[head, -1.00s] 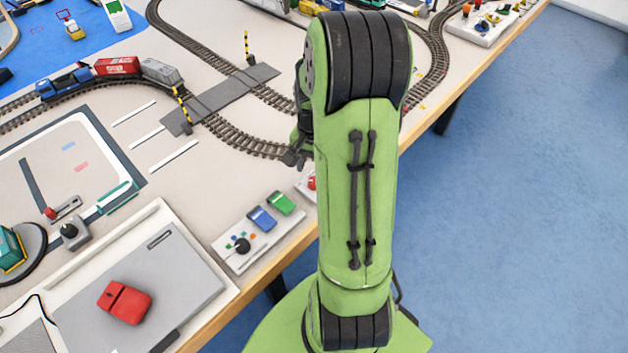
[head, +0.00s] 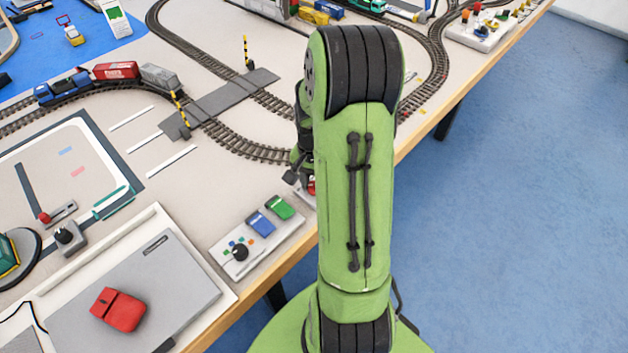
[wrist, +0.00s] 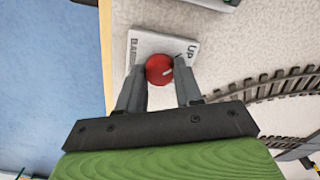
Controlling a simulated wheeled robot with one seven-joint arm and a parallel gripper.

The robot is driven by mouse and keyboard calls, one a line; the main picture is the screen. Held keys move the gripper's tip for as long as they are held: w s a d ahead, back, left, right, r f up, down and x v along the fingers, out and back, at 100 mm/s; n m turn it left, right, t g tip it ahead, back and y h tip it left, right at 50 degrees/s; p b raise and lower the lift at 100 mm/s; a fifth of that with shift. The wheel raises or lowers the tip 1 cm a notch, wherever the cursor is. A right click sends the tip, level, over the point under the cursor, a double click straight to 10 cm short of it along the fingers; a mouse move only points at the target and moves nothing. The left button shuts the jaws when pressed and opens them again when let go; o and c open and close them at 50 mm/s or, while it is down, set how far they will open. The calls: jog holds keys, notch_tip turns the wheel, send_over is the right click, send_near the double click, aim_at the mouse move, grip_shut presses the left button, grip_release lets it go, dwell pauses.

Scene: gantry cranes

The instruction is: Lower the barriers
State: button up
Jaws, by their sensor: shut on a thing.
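A red round knob (wrist: 159,69) with a pale pointer mark sits on a small white plate (wrist: 146,43). The plate reads "Up" on one side and has a partly hidden word on the other. My gripper (wrist: 160,82) is shut on the knob, one finger on each side. In the head view my arm hides most of the plate, and only a bit of the red knob (head: 311,187) shows beside my gripper (head: 291,178). Two black-and-yellow striped barriers, one far (head: 246,50) and one near (head: 180,108), stand raised at the grey crossing (head: 215,104).
A control panel (head: 262,252) with a black knob and blue and green switches lies left of my arm at the table edge. A train with a red wagon (head: 116,70) stands on the track left of the crossing. Blue floor (head: 520,220) is clear at right.

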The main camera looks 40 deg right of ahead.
jog(key=shift+m, duration=0.3)
jog(key=m, duration=0.3)
jog(key=shift+m, duration=0.3)
jog(key=m+p, duration=0.1)
jog(key=m, duration=0.3)
jog(key=shift+m, duration=0.3)
jog(key=m, duration=0.4)
jog(key=shift+m, duration=2.5)
jog(key=o, duration=1)
jog(key=shift+o, duration=0.2)
jog(key=shift+r+p, duration=0.1)
jog(key=shift+p, duration=0.2)
